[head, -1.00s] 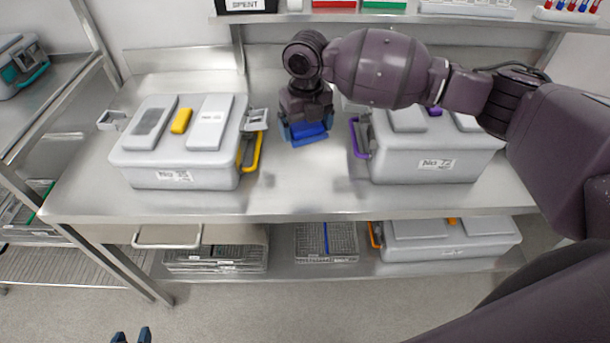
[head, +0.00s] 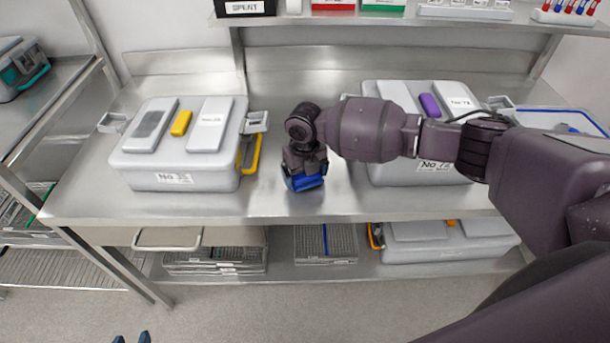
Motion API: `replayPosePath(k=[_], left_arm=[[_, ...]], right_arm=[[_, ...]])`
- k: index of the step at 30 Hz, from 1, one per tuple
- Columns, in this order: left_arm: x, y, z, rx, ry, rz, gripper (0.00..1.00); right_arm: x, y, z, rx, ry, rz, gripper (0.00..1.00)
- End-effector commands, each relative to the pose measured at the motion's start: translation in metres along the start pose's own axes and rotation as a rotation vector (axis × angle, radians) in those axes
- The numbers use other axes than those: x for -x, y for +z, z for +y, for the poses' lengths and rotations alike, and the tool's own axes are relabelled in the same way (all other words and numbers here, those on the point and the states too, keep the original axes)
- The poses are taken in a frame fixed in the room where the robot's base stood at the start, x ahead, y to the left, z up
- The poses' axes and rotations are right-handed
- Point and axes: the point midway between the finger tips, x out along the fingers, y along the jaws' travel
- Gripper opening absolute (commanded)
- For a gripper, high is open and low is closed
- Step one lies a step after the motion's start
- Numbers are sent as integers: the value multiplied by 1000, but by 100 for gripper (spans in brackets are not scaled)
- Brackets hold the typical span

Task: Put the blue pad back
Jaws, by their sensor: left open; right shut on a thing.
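The blue pad (head: 309,183) is in my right gripper (head: 303,176), which points down and is shut on it. They are over the steel table, between the two grey cases, close to the table's front edge. I cannot tell whether the pad touches the table. My arm links and gripper cover part of the pad. My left gripper (head: 132,338) shows only as two dark blue fingertips at the bottom edge, open and empty, well in front of the table.
A grey case (head: 150,178) with a yellow piece on its lid stands left. Another grey case (head: 398,174) with a purple piece stands right, partly behind my arm. A blue-edged tray (head: 560,112) is at far right. Wire baskets (head: 335,240) and a case (head: 450,247) fill the lower shelf.

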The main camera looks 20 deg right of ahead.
Motion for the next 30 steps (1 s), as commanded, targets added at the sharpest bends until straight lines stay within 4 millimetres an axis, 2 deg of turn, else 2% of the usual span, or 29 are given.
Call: replayPosePath(k=[3,14,15,17,25,30], left_arm=[[0,0,0,0,0,0,43],[-1,2,0,0,0,0,43],[-1,1,0,0,0,0,43],[-1,1,0,-1,0,0,43],[-1,-2,0,-1,0,3,43],[-1,-2,0,-1,0,4,43]], right_arm=[[-10,0,0,-1,0,0,67],[-14,0,0,0,0,0,67],[-14,0,0,0,0,0,92],[-13,0,0,0,0,0,100],[-10,0,0,0,0,0,100],[6,1,0,1,0,-3,100]])
